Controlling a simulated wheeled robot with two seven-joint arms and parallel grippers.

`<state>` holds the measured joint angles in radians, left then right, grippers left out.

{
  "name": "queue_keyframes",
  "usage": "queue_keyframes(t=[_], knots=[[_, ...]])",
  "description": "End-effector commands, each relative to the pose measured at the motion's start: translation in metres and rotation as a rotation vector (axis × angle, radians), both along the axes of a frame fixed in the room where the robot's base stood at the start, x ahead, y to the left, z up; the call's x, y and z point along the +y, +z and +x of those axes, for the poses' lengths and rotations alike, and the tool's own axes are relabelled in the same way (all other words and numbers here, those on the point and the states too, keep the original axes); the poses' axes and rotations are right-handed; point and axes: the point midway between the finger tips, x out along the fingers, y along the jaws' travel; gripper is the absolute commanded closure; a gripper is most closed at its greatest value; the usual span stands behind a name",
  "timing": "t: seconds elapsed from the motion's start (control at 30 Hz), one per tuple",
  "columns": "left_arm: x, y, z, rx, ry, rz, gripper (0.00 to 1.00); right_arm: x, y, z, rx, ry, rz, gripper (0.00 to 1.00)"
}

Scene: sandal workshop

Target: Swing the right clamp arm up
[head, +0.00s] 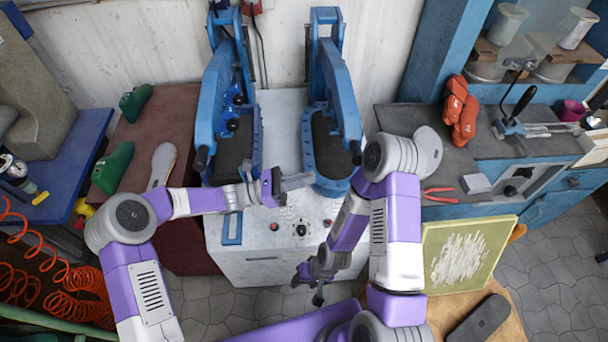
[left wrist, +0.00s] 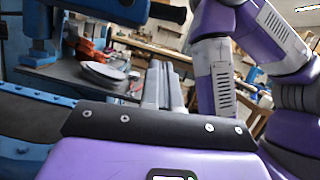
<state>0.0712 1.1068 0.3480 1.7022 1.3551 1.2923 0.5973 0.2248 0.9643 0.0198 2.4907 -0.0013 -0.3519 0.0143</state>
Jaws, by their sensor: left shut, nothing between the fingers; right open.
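The right clamp arm (head: 338,85) is a blue curved lever hinged at a post at the back of the white machine. It reaches forward above the dark pad of the right press bed (head: 329,180), and a black grip (head: 355,152) is at its front end. My left gripper (head: 310,180) is shut and empty, just left of that bed's front end and apart from the black grip. My right gripper (head: 308,285) is open and empty, low in front of the machine.
The left clamp arm (head: 222,95) stands beside it over its own bed. Knobs and buttons (head: 300,230) sit on the machine's front top. A bench with orange shoe lasts (head: 459,110) is at right; green lasts (head: 113,168) lie on the brown table at left.

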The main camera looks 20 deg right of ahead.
Motion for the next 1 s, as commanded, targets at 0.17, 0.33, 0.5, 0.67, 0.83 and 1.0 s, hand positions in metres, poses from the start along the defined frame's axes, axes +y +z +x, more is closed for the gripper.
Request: queue_keyframes(t=[0.17,0.33,0.5,0.67,0.83,1.0], knots=[[-0.038,0.012,-0.009,-0.002,-0.005,0.002,1.00,0.000,-0.001,0.000,0.000,0.000,0.000,0.47],[-0.069,0.024,-0.015,-0.004,-0.004,0.002,1.00,0.000,-0.002,0.000,0.000,0.000,0.000,0.47],[-0.078,0.046,-0.013,-0.004,0.000,0.003,1.00,0.000,-0.001,0.000,0.000,0.000,0.000,0.47],[-0.082,0.054,-0.013,-0.002,0.000,0.004,1.00,0.000,0.000,0.000,0.000,0.000,0.000,0.47],[-0.083,0.056,-0.013,-0.002,0.000,0.004,1.00,0.000,0.000,0.000,0.000,0.000,0.000,0.47],[-0.083,0.056,-0.013,-0.002,0.000,0.004,1.00,0.000,0.000,0.000,0.000,0.000,0.000,0.47]])
